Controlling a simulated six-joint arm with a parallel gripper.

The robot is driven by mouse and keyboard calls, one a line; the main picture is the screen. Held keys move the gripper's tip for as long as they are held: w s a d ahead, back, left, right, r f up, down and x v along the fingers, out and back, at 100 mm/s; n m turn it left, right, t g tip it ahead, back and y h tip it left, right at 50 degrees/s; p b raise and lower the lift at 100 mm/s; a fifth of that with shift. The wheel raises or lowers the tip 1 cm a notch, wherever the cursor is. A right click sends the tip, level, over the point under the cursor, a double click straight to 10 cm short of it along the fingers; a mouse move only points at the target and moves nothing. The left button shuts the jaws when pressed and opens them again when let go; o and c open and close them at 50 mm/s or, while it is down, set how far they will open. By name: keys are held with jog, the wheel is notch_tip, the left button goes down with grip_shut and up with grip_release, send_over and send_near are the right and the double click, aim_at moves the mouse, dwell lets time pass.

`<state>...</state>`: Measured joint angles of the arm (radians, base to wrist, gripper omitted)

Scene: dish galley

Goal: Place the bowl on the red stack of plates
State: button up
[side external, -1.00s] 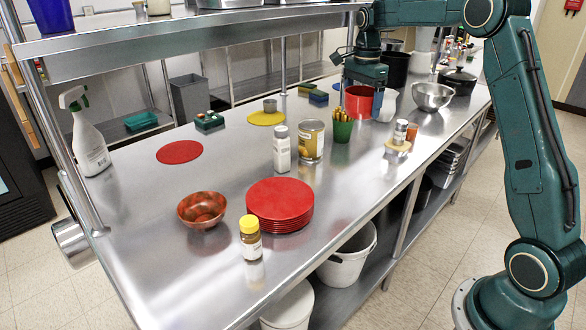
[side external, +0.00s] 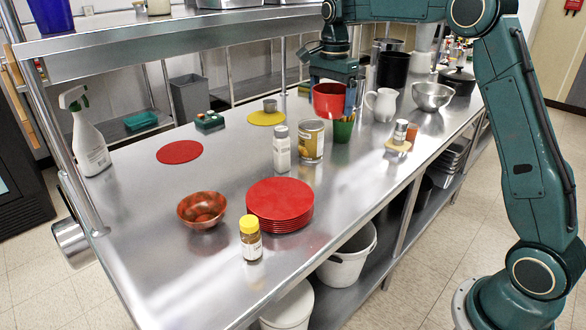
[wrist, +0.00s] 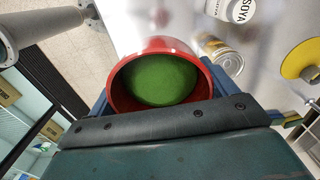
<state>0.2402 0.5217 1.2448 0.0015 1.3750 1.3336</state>
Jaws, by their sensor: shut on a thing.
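A red, deep, round-walled bowl (side external: 328,100) is between the fingers of my gripper (side external: 332,97), which is shut on it. In the wrist view the held bowl (wrist: 118,91) shows a red rim and a green inside, with blue fingers at its sides. In the side view it hangs upright near the green cup, at the back right of the red stack of plates (side external: 280,199). The stack stands at the front middle of the steel counter, with nothing on it. A second bowl, mottled red-brown (side external: 203,208), stands left of the stack.
A yellow-capped jar (side external: 250,240) stands in front of the stack. A white bottle (side external: 281,150), a tin can (side external: 311,141) and a green cup (side external: 343,131) stand behind it. A white pitcher (side external: 381,104) is right of my gripper. A steel shelf (side external: 190,43) overhangs the back.

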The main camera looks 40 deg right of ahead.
jog(key=a+r+n, duration=0.2)
jog(key=a, duration=0.6)
jog(key=a+r+n, duration=0.2)
jog(key=a+n, duration=0.1)
jog(key=a, duration=0.6)
send_over(280, 195)
notch_tip(280, 195, down, 16)
jog(key=shift+f, duration=0.1)
jog(key=shift+m, duration=0.3)
jog(key=shift+f, duration=2.1)
jog(key=shift+f, duration=0.1)
jog(key=o, duration=1.1)
